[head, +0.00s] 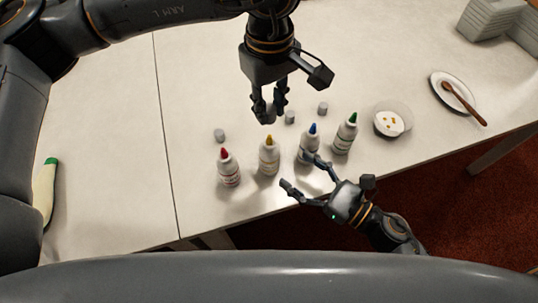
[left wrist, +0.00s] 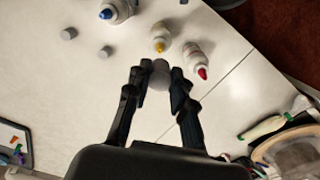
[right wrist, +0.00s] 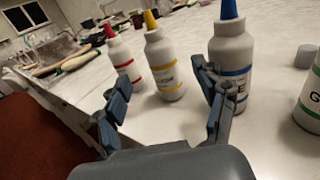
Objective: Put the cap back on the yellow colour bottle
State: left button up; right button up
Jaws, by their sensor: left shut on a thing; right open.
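The yellow colour bottle (head: 269,158) stands upright on the table, its yellow nozzle bare; it also shows in the left wrist view (left wrist: 161,40) and the right wrist view (right wrist: 164,68). My left gripper (head: 266,114) points down behind this bottle and is shut on a grey cap (left wrist: 160,76), which is mostly hidden in the head view. My right gripper (head: 300,178) is open and low in front of the yellow and blue bottles, touching neither clearly. In its wrist view the yellow bottle stands beyond and between the spread fingers.
The red bottle (head: 228,168) stands left of the yellow one; the blue bottle (head: 309,146) and green bottle (head: 345,136) stand right. Loose caps (head: 219,135) (head: 290,117) (head: 322,108) lie behind the row. A bowl (head: 391,121) and a plate with a spoon (head: 452,91) are farther right.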

aim_at(278, 157)
jog(key=x, duration=0.8)
jog(key=shift+w+a, duration=0.3)
grip_shut()
